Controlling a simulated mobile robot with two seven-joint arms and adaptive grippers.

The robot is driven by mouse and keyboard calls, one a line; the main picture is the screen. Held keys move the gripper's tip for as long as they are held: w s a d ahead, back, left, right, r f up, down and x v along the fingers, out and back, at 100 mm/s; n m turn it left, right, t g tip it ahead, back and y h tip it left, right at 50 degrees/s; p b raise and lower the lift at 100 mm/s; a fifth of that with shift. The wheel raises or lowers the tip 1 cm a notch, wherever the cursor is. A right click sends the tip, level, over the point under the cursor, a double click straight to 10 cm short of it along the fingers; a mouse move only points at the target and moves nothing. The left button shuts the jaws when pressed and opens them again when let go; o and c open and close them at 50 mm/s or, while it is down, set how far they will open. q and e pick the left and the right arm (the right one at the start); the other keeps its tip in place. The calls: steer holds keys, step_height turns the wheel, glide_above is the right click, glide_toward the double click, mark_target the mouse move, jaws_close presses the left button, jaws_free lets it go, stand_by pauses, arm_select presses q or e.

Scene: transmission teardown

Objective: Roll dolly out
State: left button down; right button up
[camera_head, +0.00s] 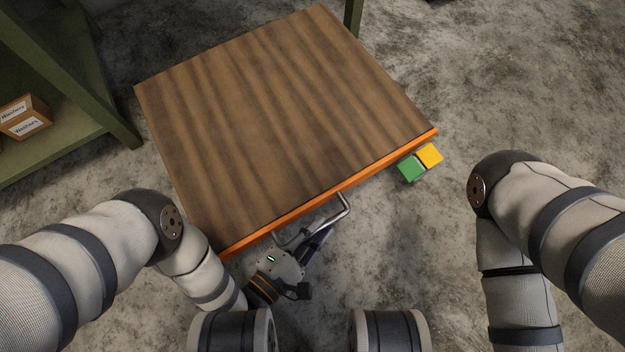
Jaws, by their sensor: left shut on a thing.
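The dolly (285,110) has a flat brown wooden top with an orange front edge and stands on the floor in front of me, turned at an angle. A grey metal handle (346,205) sticks out from its front edge. My left gripper (303,237) is at the left part of this handle and is shut on it. The fingertips are partly hidden by the gripper's own body. My right arm comes in from the right, and its gripper is outside the view. The dolly's wheels are hidden under the top.
A green shelf (115,120) with a cardboard box (24,117) labelled washers stands at the left, close to the dolly. A green block (411,168) and a yellow block (429,156) show at the dolly's front right corner. Bare concrete floor (510,80) lies to the right.

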arm_select(q)
steer(key=shift+s, duration=0.1)
steer(key=c, duration=1.7)
jaws_free()
steer(key=shift+o, duration=0.2)
steer(key=v, duration=0.7)
steer(key=shift+s+a, duration=0.15)
